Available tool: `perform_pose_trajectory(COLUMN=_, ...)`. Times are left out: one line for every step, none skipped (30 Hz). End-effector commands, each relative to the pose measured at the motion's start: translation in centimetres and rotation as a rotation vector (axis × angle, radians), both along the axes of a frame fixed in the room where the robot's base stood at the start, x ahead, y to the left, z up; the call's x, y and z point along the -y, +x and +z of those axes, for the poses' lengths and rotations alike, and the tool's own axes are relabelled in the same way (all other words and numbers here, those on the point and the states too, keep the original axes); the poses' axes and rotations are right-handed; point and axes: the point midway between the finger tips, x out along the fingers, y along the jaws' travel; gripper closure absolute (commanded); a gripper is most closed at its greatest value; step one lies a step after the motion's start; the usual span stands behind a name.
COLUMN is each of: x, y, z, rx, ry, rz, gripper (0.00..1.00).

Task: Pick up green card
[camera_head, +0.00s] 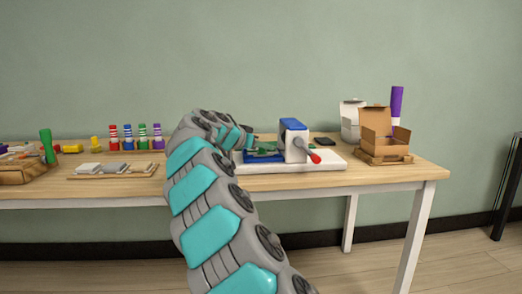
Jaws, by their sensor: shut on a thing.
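My arm reaches up from the bottom and curls over the table. My gripper (250,141) is at its far end, small in view, left of the blue and white device (294,140) with the red-knobbed lever. A small green piece, which looks like the green card (266,146), shows right at the gripper, above a blue part (264,156) of the device. My gripper is shut on it. The fingertips are too small to make out, and my arm hides part of this area. I cannot tell whether the card touches the blue part.
The device stands on a white board (325,163). A small dark flat item (325,141) lies behind it. An open cardboard box (384,131), a white box (351,119) and a purple roll (396,103) stand right.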

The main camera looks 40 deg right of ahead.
Motion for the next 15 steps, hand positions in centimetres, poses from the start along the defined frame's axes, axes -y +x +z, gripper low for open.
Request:
perform_pose_trajectory(x=-0.01, y=0.01, z=0.01, rx=0.000, ry=0.000, rz=0.000, gripper=0.88)
perform_pose_trajectory(x=-0.01, y=0.00, z=0.00, rx=0.000, ry=0.000, rz=0.000, gripper=0.91)
perform_pose_trajectory(x=-0.01, y=0.00, z=0.00, rx=0.000, ry=0.000, rz=0.000, gripper=0.95)
perform_pose_trajectory(x=-0.01, y=0.00, z=0.00, rx=0.000, ry=0.000, rz=0.000, gripper=0.99)
perform_pose_trajectory(x=-0.01, y=0.00, z=0.00, rx=0.000, ry=0.000, rz=0.000, gripper=1.00)
perform_pose_trajectory(x=-0.01, y=0.00, z=0.00, rx=0.000, ry=0.000, rz=0.000, gripper=1.00)
perform_pose_trajectory(x=-0.01, y=0.00, z=0.01, rx=0.000, ry=0.000, rz=0.000, gripper=1.00)
perform_pose_trajectory(x=-0.01, y=0.00, z=0.01, rx=0.000, ry=0.000, rz=0.000, gripper=1.00)
perform_pose_trajectory(x=-0.01, y=0.00, z=0.01, rx=0.000, ry=0.000, rz=0.000, gripper=1.00)
perform_pose_trajectory(x=-0.01, y=0.00, z=0.01, rx=0.000, ry=0.000, rz=0.000, gripper=1.00)
perform_pose_trajectory(x=-0.01, y=0.00, z=0.00, rx=0.000, ry=0.000, rz=0.000, gripper=1.00)
perform_pose_trajectory(x=-0.01, y=0.00, z=0.01, rx=0.000, ry=0.000, rz=0.000, gripper=1.00)
perform_pose_trajectory(x=-0.01, y=0.00, z=0.01, rx=0.000, ry=0.000, rz=0.000, gripper=1.00)
perform_pose_trajectory(x=-0.01, y=0.01, z=0.01, rx=0.000, ry=0.000, rz=0.000, gripper=1.00)
perform_pose_trajectory(x=-0.01, y=0.01, z=0.01, rx=0.000, ry=0.000, rz=0.000, gripper=1.00)
